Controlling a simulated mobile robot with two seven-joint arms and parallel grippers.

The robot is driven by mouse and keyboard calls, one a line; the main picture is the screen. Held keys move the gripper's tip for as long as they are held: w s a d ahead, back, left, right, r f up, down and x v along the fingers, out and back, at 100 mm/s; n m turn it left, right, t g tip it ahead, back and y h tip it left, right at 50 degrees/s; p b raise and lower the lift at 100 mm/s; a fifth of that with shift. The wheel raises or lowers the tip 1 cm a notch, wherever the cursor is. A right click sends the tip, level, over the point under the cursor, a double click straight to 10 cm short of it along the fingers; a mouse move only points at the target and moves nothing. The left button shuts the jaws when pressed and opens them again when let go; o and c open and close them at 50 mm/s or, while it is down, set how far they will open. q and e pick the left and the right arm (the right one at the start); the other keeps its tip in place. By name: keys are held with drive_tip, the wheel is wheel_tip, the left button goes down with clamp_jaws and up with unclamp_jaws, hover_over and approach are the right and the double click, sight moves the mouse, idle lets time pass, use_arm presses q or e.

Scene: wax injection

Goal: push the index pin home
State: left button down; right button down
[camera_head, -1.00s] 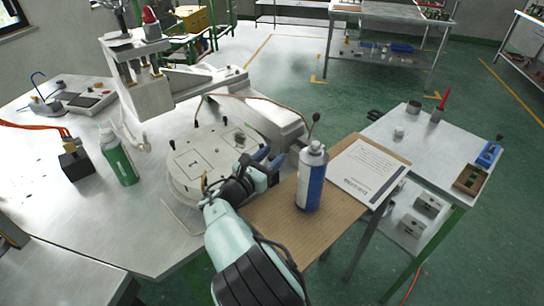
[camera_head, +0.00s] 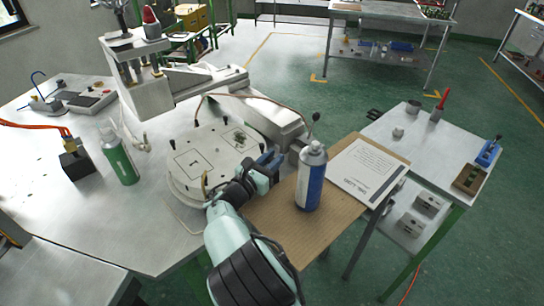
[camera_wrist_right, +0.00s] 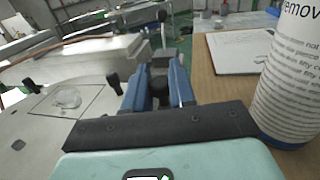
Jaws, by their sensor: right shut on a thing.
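The index pin shows only as a dark knob (camera_wrist_right: 158,88) between the blue fingers in the right wrist view. Its shaft and how deep it sits are hidden. My right gripper (camera_head: 272,159) is at the right rim of the round turntable (camera_head: 180,187), low beside the machine. In the right wrist view my right gripper (camera_wrist_right: 158,76) has its two blue fingers on either side of the knob, shut on it. My left gripper is not in view.
A blue-and-white spray can (camera_head: 311,178) stands close right of my right gripper on a brown board (camera_head: 275,228); a printed sheet (camera_head: 368,170) lies behind it. Small black knobs stand up from the turntable. A green bottle (camera_head: 119,157) stands to the left.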

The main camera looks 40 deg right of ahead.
drive_tip(key=c, duration=1)
unclamp_jaws()
drive_tip(key=shift+f, duration=0.15)
drive_tip(key=shift+c, duration=0.2)
drive_tip(key=v, duration=1.3)
drive_tip(key=shift+s+a+p, duration=0.1)
drive_tip(key=shift+a+p, duration=0.15)
drive_tip(key=shift+p, duration=0.05)
